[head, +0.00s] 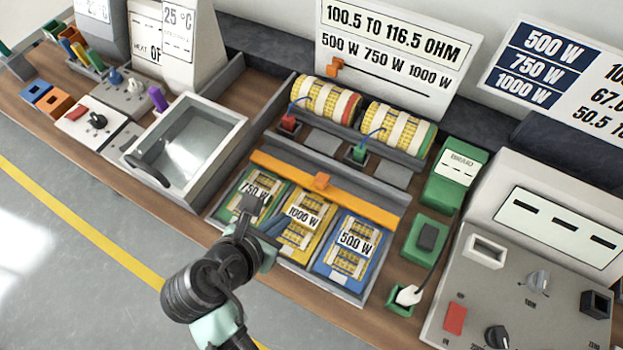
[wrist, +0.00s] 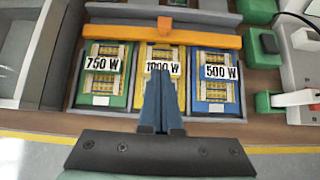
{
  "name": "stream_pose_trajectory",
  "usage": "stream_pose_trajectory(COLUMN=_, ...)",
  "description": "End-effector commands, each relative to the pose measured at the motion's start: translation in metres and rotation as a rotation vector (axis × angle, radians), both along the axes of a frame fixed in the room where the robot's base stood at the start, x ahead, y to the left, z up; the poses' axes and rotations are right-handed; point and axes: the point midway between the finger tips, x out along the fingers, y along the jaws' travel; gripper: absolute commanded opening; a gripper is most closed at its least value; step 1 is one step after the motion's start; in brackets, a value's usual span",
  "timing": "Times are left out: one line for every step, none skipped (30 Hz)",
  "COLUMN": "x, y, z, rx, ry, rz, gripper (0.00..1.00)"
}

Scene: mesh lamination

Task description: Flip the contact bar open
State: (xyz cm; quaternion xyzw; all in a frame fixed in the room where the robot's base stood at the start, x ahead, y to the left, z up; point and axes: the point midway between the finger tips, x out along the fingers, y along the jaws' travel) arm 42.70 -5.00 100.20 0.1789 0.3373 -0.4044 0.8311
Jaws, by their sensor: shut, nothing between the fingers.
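The orange contact bar (head: 362,204) lies across the tray just behind the three mesh cards, with a small orange block at its middle. It also shows in the wrist view (wrist: 208,41), running the tray's full width. My gripper (head: 286,218) is shut and empty. Its blue fingers point toward the bar in the wrist view (wrist: 160,76), over the 1000 W card and apart from the bar in the picture. The fingers hide part of that yellow card (head: 298,238). The green 750 W card (head: 272,190) is left and the blue 500 W card (head: 328,262) right.
A glass-lidded box (head: 185,145) is on the left. Green blocks (head: 430,238) with a cable and a grey control panel (head: 520,280) are on the right. Open floor lies in front of the bench.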

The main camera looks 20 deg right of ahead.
Motion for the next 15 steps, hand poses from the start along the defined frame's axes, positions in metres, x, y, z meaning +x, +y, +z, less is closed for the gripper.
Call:
stream_pose_trajectory(x=-0.0024, y=-0.0005, z=0.0016, rx=-0.009, ry=0.015, rz=0.006, gripper=0.0)
stream_pose_trajectory(x=-0.0031, y=-0.0008, z=0.0012, rx=-0.012, ry=0.019, rz=0.007, gripper=0.0)
stream_pose_trajectory(x=-0.0037, y=-0.0009, z=0.0006, rx=-0.015, ry=0.023, rz=0.008, gripper=0.0)
stream_pose_trajectory(x=-0.004, y=-0.0011, z=0.0002, rx=-0.016, ry=0.024, rz=0.009, gripper=0.0)
stream_pose_trajectory(x=-0.004, y=-0.0011, z=-0.0001, rx=-0.017, ry=0.025, rz=0.008, gripper=0.0)
stream_pose_trajectory(x=-0.004, y=-0.0011, z=-0.0004, rx=-0.016, ry=0.024, rz=0.009, gripper=0.0)
stream_pose_trajectory(x=-0.0038, y=-0.0011, z=-0.0004, rx=-0.016, ry=0.024, rz=0.008, gripper=0.0)
stream_pose_trajectory(x=-0.0038, y=-0.001, z=-0.0004, rx=-0.016, ry=0.024, rz=0.008, gripper=0.0)
stream_pose_trajectory(x=-0.0038, y=-0.001, z=-0.0004, rx=-0.016, ry=0.024, rz=0.008, gripper=0.0)
stream_pose_trajectory(x=-0.0036, y=-0.001, z=-0.0004, rx=-0.015, ry=0.022, rz=0.008, gripper=0.0)
stream_pose_trajectory(x=-0.0036, y=-0.0011, z=-0.0004, rx=-0.015, ry=0.022, rz=0.008, gripper=0.0)
stream_pose_trajectory(x=-0.0033, y=-0.0012, z=-0.0006, rx=-0.015, ry=0.022, rz=0.008, gripper=0.0)
stream_pose_trajectory(x=-0.003, y=-0.0016, z=-0.0011, rx=-0.015, ry=0.022, rz=0.008, gripper=0.0)
stream_pose_trajectory(x=-0.0024, y=-0.0023, z=-0.002, rx=-0.015, ry=0.022, rz=0.008, gripper=0.0)
stream_pose_trajectory(x=-0.0013, y=-0.0038, z=-0.0037, rx=-0.015, ry=0.022, rz=0.007, gripper=0.0)
